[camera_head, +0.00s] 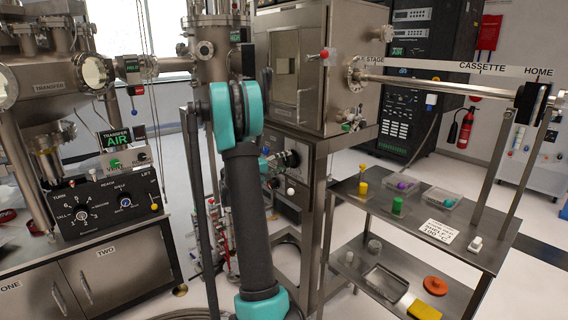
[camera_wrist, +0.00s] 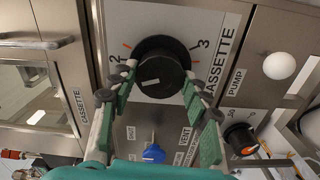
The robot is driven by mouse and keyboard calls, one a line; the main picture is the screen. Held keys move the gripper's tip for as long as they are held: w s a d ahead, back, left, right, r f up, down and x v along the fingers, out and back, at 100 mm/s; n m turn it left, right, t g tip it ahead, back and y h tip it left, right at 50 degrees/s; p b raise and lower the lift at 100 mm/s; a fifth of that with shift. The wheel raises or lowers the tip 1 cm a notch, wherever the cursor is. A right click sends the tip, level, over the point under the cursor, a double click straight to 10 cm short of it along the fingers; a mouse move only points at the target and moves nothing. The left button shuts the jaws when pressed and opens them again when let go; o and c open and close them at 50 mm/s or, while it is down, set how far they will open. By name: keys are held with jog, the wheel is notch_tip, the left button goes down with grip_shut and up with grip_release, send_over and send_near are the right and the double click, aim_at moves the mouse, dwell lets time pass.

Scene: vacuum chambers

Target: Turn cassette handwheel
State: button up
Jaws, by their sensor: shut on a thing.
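The cassette handwheel (camera_wrist: 161,70) is a round black knob with a white mark on its face, in the upper middle of the wrist view. The numbers 2 and 3 and orange ticks stand on the plate around it, and the label CASSETTE (camera_wrist: 223,55) runs along its right. My gripper (camera_wrist: 158,88) has one green-padded finger on each side of the knob and is shut on it. Exact pad contact is hard to see.
A blue knob (camera_wrist: 153,153) sits below the handwheel near the VENT label. A white ball knob (camera_wrist: 279,66) and another black knob (camera_wrist: 240,138) lie to the right. In the head view, a steel shelf cart (camera_head: 375,205) stands at right.

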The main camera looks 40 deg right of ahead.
jog(key=m, duration=0.4)
jog(key=shift+m, duration=1.9)
jog(key=o, duration=1.2)
jog(key=shift+c, duration=0.2)
jog(key=s+a, duration=0.1)
jog(key=a, duration=1.1)
